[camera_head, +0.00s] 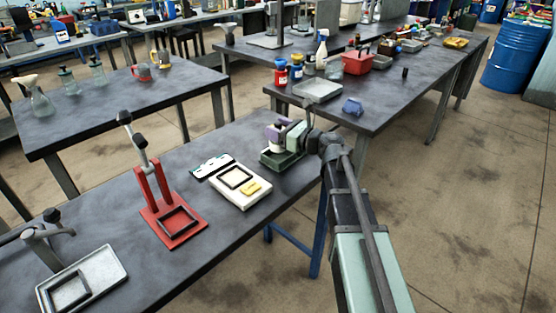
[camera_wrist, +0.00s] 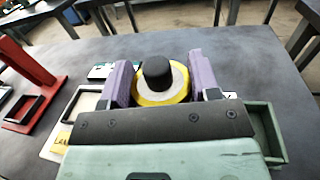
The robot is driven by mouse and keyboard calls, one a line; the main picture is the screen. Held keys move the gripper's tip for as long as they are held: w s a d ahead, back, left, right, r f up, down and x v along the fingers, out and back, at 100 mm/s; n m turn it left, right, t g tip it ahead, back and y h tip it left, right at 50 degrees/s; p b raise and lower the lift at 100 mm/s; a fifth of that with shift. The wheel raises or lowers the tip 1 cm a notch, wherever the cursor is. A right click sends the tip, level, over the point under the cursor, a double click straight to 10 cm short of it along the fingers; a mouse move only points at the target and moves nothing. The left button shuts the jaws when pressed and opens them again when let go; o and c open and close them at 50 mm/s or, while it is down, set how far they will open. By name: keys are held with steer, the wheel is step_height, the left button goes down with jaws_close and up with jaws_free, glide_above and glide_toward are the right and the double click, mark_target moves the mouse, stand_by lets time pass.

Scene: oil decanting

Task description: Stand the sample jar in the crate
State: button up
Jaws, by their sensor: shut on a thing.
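My gripper (camera_wrist: 160,84) is shut on the sample jar (camera_wrist: 175,92), which shows a black knob, a pale top and a yellow rim between two purple finger pads. The jar's lower part is hidden in the wrist view, so I cannot tell whether it touches anything. The dark green crate (camera_head: 283,164) stands near the right end of the near bench. In the head view my gripper (camera_head: 284,132) is over or just above the crate and hides much of it. A side of the crate (camera_wrist: 265,136) shows right of my gripper in the wrist view.
A white tray-like device (camera_head: 258,196) with a black square frame stands left of the crate, with a clipboard (camera_head: 212,164) behind it. A red stand (camera_head: 184,228) is farther left, beyond bare bench. The bench's right edge is close to the crate.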

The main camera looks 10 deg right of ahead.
step_height(320, 180, down, 5)
steer(key=b, duration=0.4)
steer(key=shift+r, duration=0.4)
steer(key=shift+f, duration=0.1)
steer(key=o, duration=0.6)
steer(key=shift+f, duration=0.1)
steer(key=o, duration=0.4)
steer(key=shift+o, duration=0.2)
